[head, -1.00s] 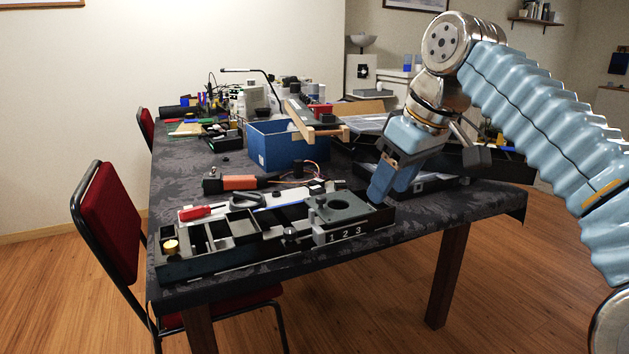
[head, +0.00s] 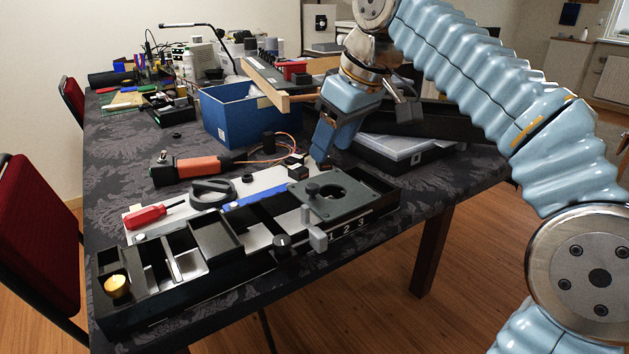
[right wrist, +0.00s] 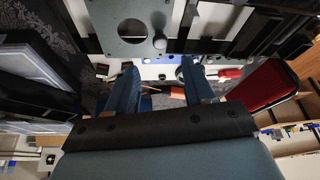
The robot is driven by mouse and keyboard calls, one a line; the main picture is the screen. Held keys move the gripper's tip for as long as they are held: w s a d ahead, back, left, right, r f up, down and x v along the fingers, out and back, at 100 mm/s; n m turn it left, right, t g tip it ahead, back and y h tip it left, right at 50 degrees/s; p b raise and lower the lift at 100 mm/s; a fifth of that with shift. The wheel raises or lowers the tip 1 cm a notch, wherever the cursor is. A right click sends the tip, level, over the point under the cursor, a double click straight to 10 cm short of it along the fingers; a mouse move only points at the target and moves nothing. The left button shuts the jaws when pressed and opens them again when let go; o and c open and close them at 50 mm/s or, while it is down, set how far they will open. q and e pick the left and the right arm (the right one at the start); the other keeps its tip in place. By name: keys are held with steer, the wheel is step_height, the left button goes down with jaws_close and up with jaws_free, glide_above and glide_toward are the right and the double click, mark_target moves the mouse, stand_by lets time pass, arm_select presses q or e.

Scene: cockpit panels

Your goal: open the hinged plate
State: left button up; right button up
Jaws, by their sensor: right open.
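The hinged plate (head: 348,196) is a flat dark grey-green plate with a round hole and a small dark knob. It lies flat at the right end of the black panel (head: 185,290), above the numbers 1 2 3. In the right wrist view the plate (right wrist: 118,12) is at the top, its hole and knob visible. My right gripper (head: 322,158) is above and behind the plate, apart from it, fingers pointing down. Its two fingers are spread with nothing between them in the right wrist view (right wrist: 160,82). My left gripper is not in view.
A grey lever (head: 316,240) and black knob (head: 283,245) sit in front of the plate. Behind are an orange-handled tool (head: 198,167), a blue box (head: 235,118) and a lidded case (head: 400,150). A red screwdriver (head: 150,214) lies at left.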

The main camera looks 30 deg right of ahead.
mark_target(314, 186)
steer(key=b+x, duration=0.1)
steer(key=x, duration=0.8)
steer(key=shift+b, duration=0.35)
steer(key=shift+c, duration=0.3)
jaws_close()
